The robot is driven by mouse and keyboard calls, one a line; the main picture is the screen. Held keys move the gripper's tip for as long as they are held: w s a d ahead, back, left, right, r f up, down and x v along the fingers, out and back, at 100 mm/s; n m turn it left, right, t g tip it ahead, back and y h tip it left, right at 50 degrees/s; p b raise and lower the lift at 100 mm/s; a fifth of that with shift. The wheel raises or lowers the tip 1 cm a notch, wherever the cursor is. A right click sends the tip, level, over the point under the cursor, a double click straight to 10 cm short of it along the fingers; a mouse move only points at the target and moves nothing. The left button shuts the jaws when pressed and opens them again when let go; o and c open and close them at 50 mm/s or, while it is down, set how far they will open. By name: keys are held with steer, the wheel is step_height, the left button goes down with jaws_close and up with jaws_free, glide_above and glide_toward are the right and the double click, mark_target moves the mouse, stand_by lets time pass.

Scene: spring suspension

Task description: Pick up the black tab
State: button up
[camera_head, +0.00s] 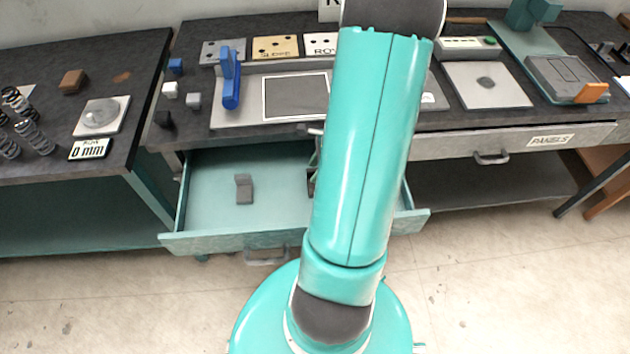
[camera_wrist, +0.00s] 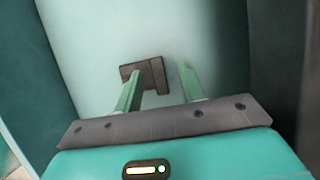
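A dark grey-brown, L-shaped piece (camera_wrist: 152,72), which looks like the black tab, lies on the pale drawer floor in the wrist view. My gripper (camera_wrist: 159,68) is open above it, with the left finger covering part of the piece and the right finger beside its right end. I cannot tell whether the fingers touch it. My arm hides most of the gripper there.
The open teal drawer (camera_head: 190,243) has raised walls around the piece. The bench above holds a blue upright part (camera_head: 230,80), several small blocks and labelled plates. A closed panels drawer (camera_head: 513,143) is at right. Springs (camera_head: 35,135) stand on the left bench.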

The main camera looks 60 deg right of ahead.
steer(key=shift+c, duration=0.2)
jaws_close()
steer(key=shift+r, duration=0.15)
